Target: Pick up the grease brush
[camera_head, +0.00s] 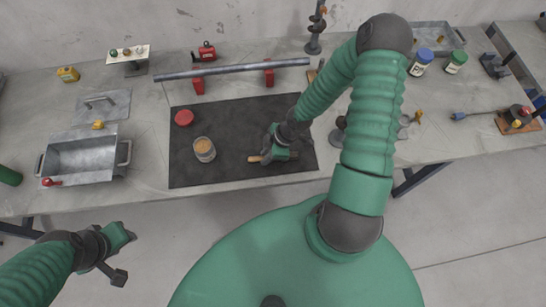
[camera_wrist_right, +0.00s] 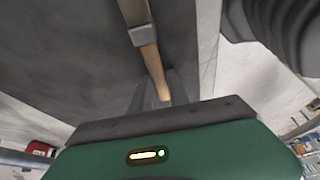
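The grease brush (camera_wrist_right: 135,12) has a pale wooden handle and a grey metal band. In the right wrist view it runs from the top edge down to my right gripper (camera_wrist_right: 163,90). The handle sits between the two fingers, which look close against both its sides. In the head view my right gripper (camera_head: 272,157) is low over the dark mat, and a tan piece of the brush (camera_head: 255,158) shows at its left. The rest of the brush is hidden there.
A dark mat (camera_head: 230,125) holds a tin of tan grease (camera_head: 204,149) and a red lid (camera_head: 184,118). A metal rod (camera_head: 230,69) lies on red supports behind it. A grey metal bin (camera_head: 82,159) stands at the left. The mat's front left is clear.

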